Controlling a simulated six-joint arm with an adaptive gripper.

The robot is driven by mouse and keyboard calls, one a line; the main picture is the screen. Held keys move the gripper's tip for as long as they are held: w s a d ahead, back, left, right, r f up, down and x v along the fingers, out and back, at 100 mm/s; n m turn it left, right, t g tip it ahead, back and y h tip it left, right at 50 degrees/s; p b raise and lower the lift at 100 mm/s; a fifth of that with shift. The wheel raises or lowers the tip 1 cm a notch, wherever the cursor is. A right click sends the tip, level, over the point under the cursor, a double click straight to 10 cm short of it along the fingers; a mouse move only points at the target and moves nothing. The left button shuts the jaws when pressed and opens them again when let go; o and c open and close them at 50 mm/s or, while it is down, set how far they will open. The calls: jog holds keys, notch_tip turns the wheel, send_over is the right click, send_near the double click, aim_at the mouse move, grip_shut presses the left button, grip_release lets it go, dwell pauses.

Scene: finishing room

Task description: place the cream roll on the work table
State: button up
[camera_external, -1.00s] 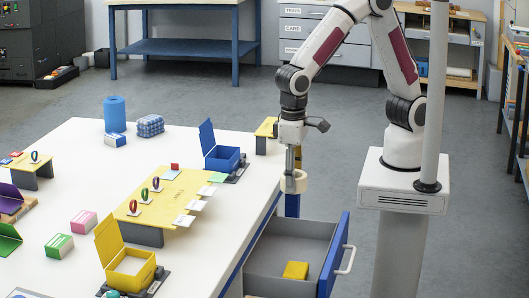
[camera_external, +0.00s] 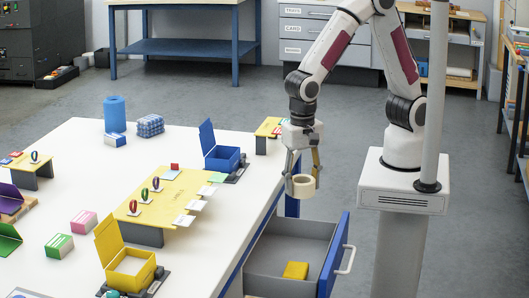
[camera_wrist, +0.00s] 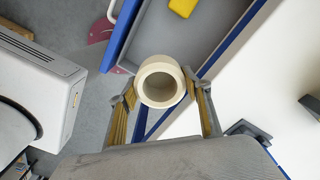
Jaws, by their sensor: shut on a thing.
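The cream roll (camera_external: 303,186) is held between the fingertips of my gripper (camera_external: 303,178), in the air just off the right edge of the work table (camera_external: 205,258), above the back of the open drawer. In the wrist view the roll (camera_wrist: 161,82) sits between the two yellow-padded fingers of my gripper (camera_wrist: 160,92), its open end facing the camera. The table's white top also shows in the wrist view (camera_wrist: 275,90), to the right of the roll.
An open drawer (camera_external: 283,250) with a yellow block (camera_external: 296,270) juts out below. Near the table's right edge stand an open blue box (camera_external: 222,157), a yellow stand (camera_external: 178,190) with rings and cards, and an open yellow box (camera_external: 130,270). The front right tabletop is clear.

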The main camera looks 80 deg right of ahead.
jog(key=m, duration=0.4)
jog(key=shift+s+d+f, duration=0.15)
jog(key=shift+d+f, duration=0.05)
jog(key=shift+f, duration=0.1)
jog(key=m, duration=0.4)
jog(key=shift+a+f, duration=0.1)
jog(key=shift+a, duration=0.05)
jog(key=shift+m, duration=0.3)
jog(key=shift+f, duration=0.1)
send_over(300, 252)
notch_tip(300, 252, down, 14)
jog(key=shift+r, duration=0.1)
dwell(0.4)
dwell(0.3)
jog(key=shift+f, duration=1.8)
jog(key=shift+f, duration=0.15)
